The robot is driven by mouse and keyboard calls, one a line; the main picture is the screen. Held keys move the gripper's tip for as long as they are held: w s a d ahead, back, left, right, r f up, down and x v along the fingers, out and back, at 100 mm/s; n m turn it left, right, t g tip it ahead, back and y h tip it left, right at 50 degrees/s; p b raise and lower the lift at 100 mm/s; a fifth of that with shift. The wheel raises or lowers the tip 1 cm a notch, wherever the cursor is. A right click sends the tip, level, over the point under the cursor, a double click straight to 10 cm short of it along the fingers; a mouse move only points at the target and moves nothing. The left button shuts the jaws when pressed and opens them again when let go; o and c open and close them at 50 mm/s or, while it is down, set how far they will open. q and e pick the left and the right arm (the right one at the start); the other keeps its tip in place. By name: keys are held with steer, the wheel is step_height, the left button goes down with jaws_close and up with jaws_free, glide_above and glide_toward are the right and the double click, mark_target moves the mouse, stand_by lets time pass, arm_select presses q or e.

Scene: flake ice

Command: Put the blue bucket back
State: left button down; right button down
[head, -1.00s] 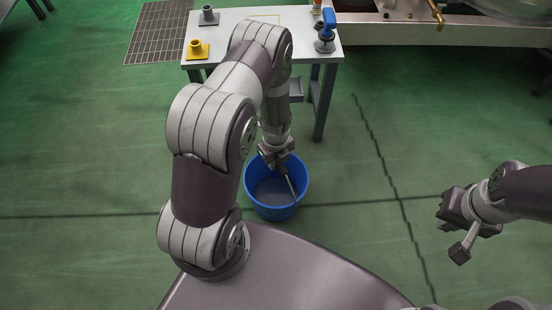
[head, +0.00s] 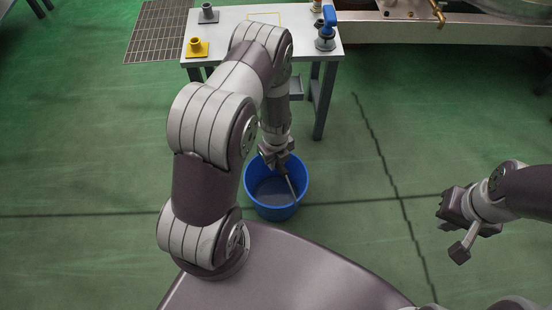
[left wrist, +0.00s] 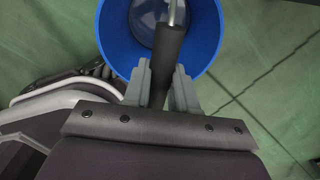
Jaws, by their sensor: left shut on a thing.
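The blue bucket (head: 249,199) is upright beside the front of my base, in front of the table. My left gripper (head: 279,162) is over the bucket's far side, pointing down. In the left wrist view, its fingers (left wrist: 163,92) are shut on a dark grip (left wrist: 167,58) with a metal rod, which looks like the bucket's handle (head: 291,186). The bucket also shows there (left wrist: 205,25). Whether its base touches the floor is unclear. My right gripper (head: 452,228) is away to the right, apart from the bucket; its jaw opening is unclear.
A white-topped table (head: 232,47) stands behind the bucket, carrying a yellow holder (head: 196,48), a grey holder (head: 208,14) and a blue-handled item (head: 327,30). A floor grate (head: 158,32) lies at the left. The green floor right of the bucket is clear.

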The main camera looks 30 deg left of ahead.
arm_select(q)
steer(key=shift+w, duration=0.1)
steer(key=c, duration=0.8)
jaws_free()
steer(key=shift+r+p, duration=4)
steer(key=r+p, duration=0.2)
steer(key=r, duration=0.4)
steer(key=r+p, duration=0.3)
steer(key=r, duration=0.3)
steer(key=shift+s+r, duration=0.2)
steer(key=shift+r, duration=0.1)
